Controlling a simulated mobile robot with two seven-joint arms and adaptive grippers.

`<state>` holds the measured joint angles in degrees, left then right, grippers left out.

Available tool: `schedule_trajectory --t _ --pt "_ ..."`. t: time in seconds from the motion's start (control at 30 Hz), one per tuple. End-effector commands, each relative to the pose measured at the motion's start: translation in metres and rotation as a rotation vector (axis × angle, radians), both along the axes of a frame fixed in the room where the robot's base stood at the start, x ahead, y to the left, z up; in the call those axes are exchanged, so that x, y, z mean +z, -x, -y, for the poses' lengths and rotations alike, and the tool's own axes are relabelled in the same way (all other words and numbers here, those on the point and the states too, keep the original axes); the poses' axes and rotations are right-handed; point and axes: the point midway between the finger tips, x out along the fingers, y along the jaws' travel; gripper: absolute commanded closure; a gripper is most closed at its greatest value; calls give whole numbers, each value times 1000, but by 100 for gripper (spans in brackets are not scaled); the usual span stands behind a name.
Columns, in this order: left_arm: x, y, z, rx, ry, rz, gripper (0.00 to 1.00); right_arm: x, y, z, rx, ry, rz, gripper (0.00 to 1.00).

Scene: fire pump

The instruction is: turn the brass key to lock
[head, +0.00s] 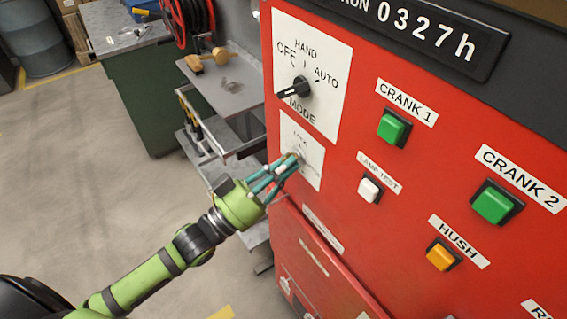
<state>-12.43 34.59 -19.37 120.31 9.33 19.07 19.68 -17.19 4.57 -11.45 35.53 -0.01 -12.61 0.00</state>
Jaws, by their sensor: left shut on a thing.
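My left gripper (291,163) is at the white key plate (312,168) on the red panel, below the mode switch. Its teal fingers are closed together at the plate, where the key sits. The brass key is mostly hidden by the fingertips, so its angle cannot be told. The label above the fingers is only partly legible. My right gripper is not in view.
The red panel (420,90) carries the black mode knob (294,88), green crank buttons (393,127) (496,203), a white lamp-test button (370,189) and an orange hush button (442,255). A grey shelf unit (230,90) stands left of it. The floor (90,170) is clear.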

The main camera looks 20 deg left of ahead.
Motion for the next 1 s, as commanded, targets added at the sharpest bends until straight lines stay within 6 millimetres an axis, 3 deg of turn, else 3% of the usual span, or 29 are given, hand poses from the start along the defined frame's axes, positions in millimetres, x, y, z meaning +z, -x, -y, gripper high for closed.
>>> schedule_trajectory --t 0.03,0.4,0.43,0.47,0.83,1.0 --pt "9 -1 -1 1 12 18 100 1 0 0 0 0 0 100" --pt "10 0 -1 1 14 19 100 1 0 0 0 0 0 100" --pt "10 0 -1 1 14 19 76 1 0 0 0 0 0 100" --pt "9 -1 -1 1 13 19 65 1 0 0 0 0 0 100" --pt "2 1 -2 1 8 4 65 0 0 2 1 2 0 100" --pt "-7 15 -12 1 6 -1 65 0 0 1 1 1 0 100"
